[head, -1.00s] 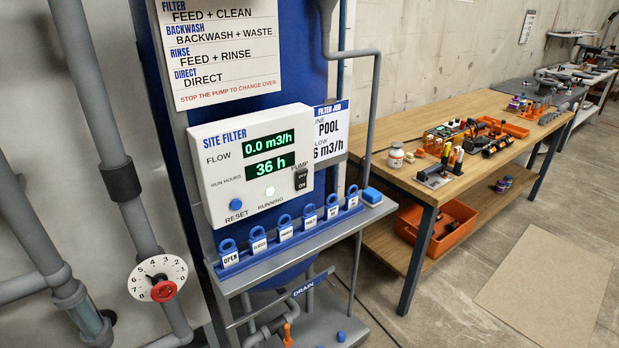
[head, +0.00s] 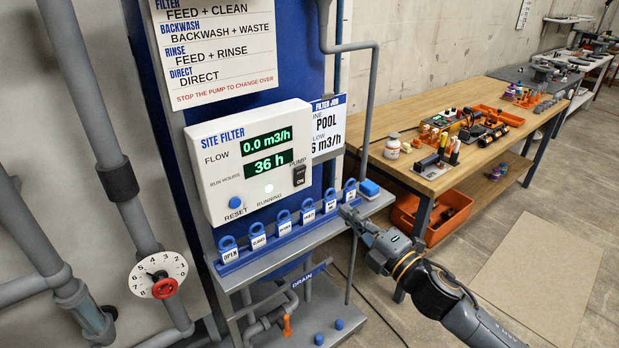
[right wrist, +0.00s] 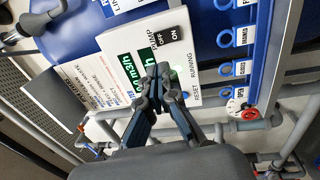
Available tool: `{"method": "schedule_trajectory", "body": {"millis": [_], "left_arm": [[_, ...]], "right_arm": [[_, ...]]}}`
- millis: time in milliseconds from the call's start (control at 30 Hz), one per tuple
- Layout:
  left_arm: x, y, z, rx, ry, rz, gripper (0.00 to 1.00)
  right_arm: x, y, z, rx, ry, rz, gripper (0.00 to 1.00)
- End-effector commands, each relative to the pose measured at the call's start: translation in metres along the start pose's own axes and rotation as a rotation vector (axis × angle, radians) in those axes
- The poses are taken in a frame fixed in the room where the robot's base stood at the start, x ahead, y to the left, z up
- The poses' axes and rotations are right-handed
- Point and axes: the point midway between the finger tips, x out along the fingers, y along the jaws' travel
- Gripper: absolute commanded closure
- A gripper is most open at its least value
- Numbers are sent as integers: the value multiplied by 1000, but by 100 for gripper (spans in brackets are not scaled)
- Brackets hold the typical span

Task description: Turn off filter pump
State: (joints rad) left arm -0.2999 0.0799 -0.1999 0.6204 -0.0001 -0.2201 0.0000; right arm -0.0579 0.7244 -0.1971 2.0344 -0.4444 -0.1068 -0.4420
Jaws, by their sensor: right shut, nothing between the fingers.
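The site filter panel (head: 229,147) is a white box on the blue filter column, with green displays reading 0.0 m3/h and 36 h. Its black pump rocker switch (head: 299,175), marked OFF and ON, sits at the panel's right side. The running light (head: 268,189) glows pale green. My right gripper (head: 346,211) is shut and empty, in front of the shelf to the lower right of the switch. In the right wrist view the gripper (right wrist: 162,72) overlaps the panel, with the switch (right wrist: 173,38) just beyond its fingertips. My left gripper is out of view.
A grey pipe (head: 368,100) runs down right of the panel. A wooden workbench (head: 440,182) with tools stands at right. A numbered dial valve (head: 158,275) is at lower left.

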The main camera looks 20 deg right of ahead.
Motion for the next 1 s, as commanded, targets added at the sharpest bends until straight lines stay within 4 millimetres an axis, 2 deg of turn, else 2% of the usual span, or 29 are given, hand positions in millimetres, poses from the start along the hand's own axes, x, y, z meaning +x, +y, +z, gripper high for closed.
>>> {"method": "schedule_trajectory", "body": {"millis": [233,367,567,800,1000], "left_arm": [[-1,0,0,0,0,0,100],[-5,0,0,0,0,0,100],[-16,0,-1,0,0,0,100],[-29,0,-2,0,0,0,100],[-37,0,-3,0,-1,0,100]], "right_arm": [[2,0,1,3,-2,-1,100],[12,1,1,4,-3,1,100],[47,3,1,5,-3,2,100],[97,3,1,6,-3,1,100],[127,1,1,4,-2,-1,100]]}}
